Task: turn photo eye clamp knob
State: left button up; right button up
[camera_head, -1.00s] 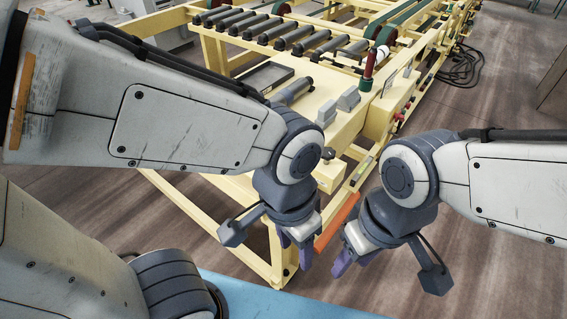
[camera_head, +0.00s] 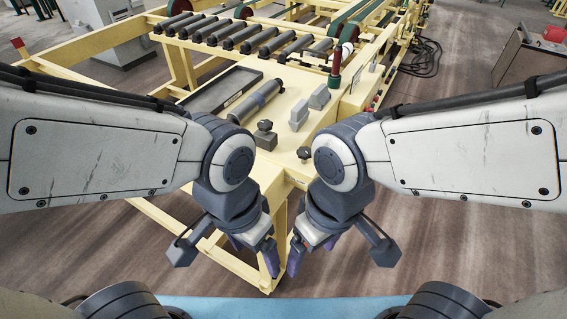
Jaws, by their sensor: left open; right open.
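A small dark knob (camera_head: 304,154) stands near the front edge of the yellow machine table, between my arms. A second dark knob tops a grey block (camera_head: 265,135) to its left. I cannot tell which knob belongs to the photo eye clamp. My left gripper (camera_head: 256,250) is open and empty, in front of and below the table edge. My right gripper (camera_head: 311,250) is open and empty close to its right. Both grippers point down and are apart from the knobs.
Grey wedge-shaped blocks (camera_head: 319,97) and a grey cylinder (camera_head: 257,102) sit on the yellow table. A conveyor with dark rollers (camera_head: 260,42) runs behind.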

aim_at(304, 154)
jog(key=u, duration=1.2)
jog(key=k, duration=0.85)
jog(key=z, duration=1)
jog(key=i, duration=0.5)
